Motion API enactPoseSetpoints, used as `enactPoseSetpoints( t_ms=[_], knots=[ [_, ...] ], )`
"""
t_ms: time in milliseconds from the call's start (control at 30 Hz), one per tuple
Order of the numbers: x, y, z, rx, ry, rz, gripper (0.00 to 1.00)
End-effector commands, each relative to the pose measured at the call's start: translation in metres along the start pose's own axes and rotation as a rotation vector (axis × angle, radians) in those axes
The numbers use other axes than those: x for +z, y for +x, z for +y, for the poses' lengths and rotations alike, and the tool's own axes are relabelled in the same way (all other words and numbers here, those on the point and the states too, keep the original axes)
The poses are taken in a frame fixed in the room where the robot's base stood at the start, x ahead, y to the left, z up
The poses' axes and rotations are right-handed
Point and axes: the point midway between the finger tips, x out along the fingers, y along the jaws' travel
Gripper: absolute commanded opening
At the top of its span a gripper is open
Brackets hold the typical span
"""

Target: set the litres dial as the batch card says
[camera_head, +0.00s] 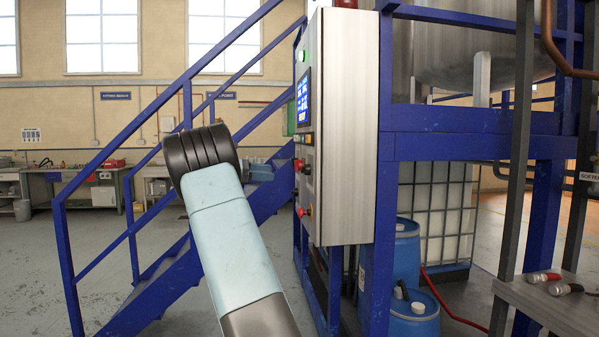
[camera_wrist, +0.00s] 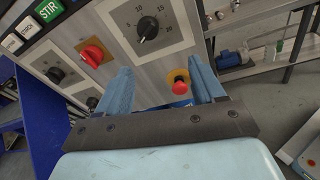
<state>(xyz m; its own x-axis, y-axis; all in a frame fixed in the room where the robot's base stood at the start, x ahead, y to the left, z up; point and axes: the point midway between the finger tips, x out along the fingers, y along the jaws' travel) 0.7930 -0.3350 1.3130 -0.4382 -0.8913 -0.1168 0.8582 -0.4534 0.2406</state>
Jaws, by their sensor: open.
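In the wrist view my gripper (camera_wrist: 162,82) is open, its two blue fingers apart in front of the control panel with nothing between them but panel and a red mushroom button. A black dial (camera_wrist: 147,28) on a grey square plate, with scale marks reading 5 to 20, lies just beyond the fingertips. Its name label does not show, and I cannot tell its exact setting. Two smaller black dials (camera_wrist: 53,75) (camera_wrist: 92,102) sit at the left; their labels are unreadable. No batch card can be made out.
The panel belongs to a tall steel cabinet (camera_head: 345,130) with a lit blue screen (camera_head: 303,97). A red knob (camera_wrist: 91,55) and the red mushroom button (camera_wrist: 180,86) flank the dial's plate. Blue stair rails (camera_head: 130,170) stand left of it; blue drums (camera_head: 412,308) stand below right.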

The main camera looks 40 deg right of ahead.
Motion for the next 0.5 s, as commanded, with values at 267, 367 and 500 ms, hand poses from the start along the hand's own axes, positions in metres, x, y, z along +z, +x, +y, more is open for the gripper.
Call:
enactPoseSetpoints(
  t_ms=[267, 367, 500],
  knots=[
    [-0.004, -0.01, 0.02, 0.003, -0.048, -0.119, 0.68],
    [-0.003, -0.004, 0.021, 0.001, -0.05, -0.124, 0.68],
    [0.0, 0.015, 0.02, 0.0, -0.049, -0.121, 0.68]
  ],
)
